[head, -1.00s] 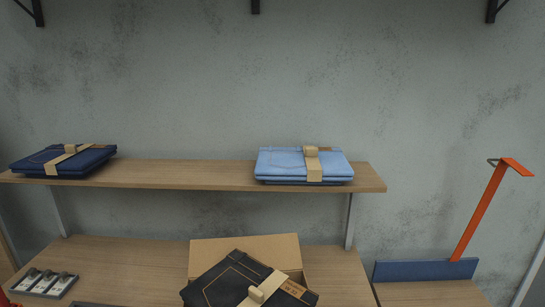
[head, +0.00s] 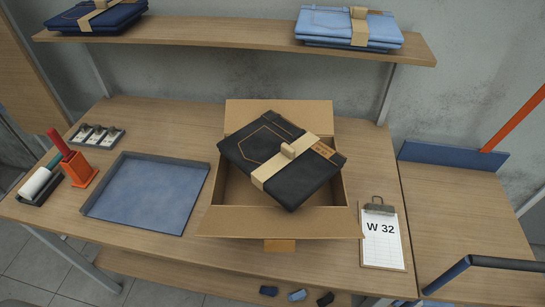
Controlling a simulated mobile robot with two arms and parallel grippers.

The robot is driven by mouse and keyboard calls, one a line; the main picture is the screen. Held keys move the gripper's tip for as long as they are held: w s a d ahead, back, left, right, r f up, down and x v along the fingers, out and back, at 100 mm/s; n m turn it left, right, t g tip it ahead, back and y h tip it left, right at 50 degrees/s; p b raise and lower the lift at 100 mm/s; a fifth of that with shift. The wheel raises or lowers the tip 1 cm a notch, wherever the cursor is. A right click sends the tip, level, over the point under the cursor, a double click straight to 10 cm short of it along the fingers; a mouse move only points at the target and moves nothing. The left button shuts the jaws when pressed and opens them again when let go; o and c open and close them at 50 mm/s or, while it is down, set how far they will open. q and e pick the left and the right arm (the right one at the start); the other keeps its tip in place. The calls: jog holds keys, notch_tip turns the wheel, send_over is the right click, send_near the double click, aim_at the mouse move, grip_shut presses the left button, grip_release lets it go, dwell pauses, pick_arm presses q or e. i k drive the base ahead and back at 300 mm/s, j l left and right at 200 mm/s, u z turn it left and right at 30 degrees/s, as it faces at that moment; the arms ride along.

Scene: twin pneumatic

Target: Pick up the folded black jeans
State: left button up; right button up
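The folded black jeans (head: 270,146), with orange stitching, lie tilted across the open cardboard box (head: 216,192) on the table. A tan paper band (head: 272,171) with a raised tab (head: 288,150) wraps them, and a brown patch shows near their right end. The jeans rest partly over the box opening, so most of the box's inside is hidden. Neither of my grippers is in the head view.
A blue-lined tray (head: 147,193) lies left of the box, and a clipboard (head: 382,238) reading "W 32" lies right. A shelf (head: 240,33) above the table holds dark blue jeans (head: 97,16) and light blue jeans (head: 349,26). An orange holder (head: 78,172) stands at left.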

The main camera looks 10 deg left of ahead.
aim_at(285, 161)
jog(key=k+j+z, duration=0.1)
jog(key=z, duration=0.25)
jog(key=k+z, duration=0.55)
jog(key=z, duration=0.2)
